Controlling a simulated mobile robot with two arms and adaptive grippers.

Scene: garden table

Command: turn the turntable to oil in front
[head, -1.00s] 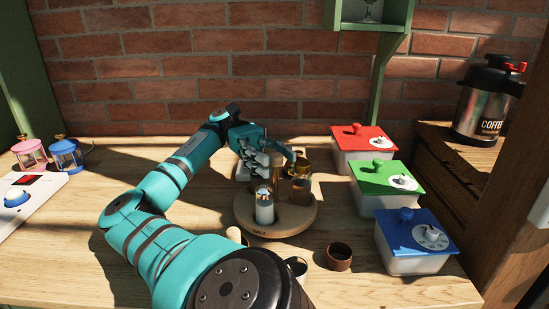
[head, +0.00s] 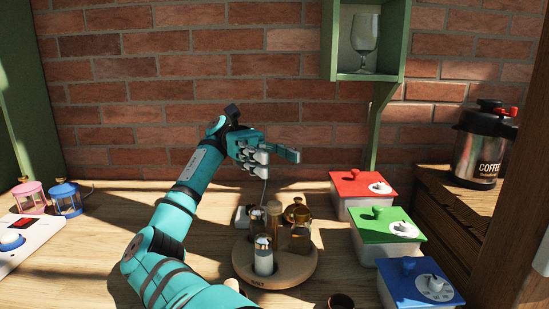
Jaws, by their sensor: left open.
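The round wooden turntable (head: 285,270) stands on the table in the middle of the head view. A label is on its front rim, too small to read surely. A white shaker with a metal top (head: 263,256) stands at its front. An amber bottle (head: 299,238) stands at its right, and a slim brown-topped container (head: 274,222) stands behind the shaker. Which of these is the oil I cannot tell. My left gripper (head: 279,158) is open and empty, above and behind the turntable, apart from the containers. My right gripper is out of view.
Red-lidded (head: 363,185), green-lidded (head: 388,224) and blue-lidded (head: 420,281) boxes line the right side. A brown cup (head: 341,301) is at the front edge. A coffee flask (head: 482,145) stands on a wooden stand at right. A green shelf holds a glass (head: 365,40).

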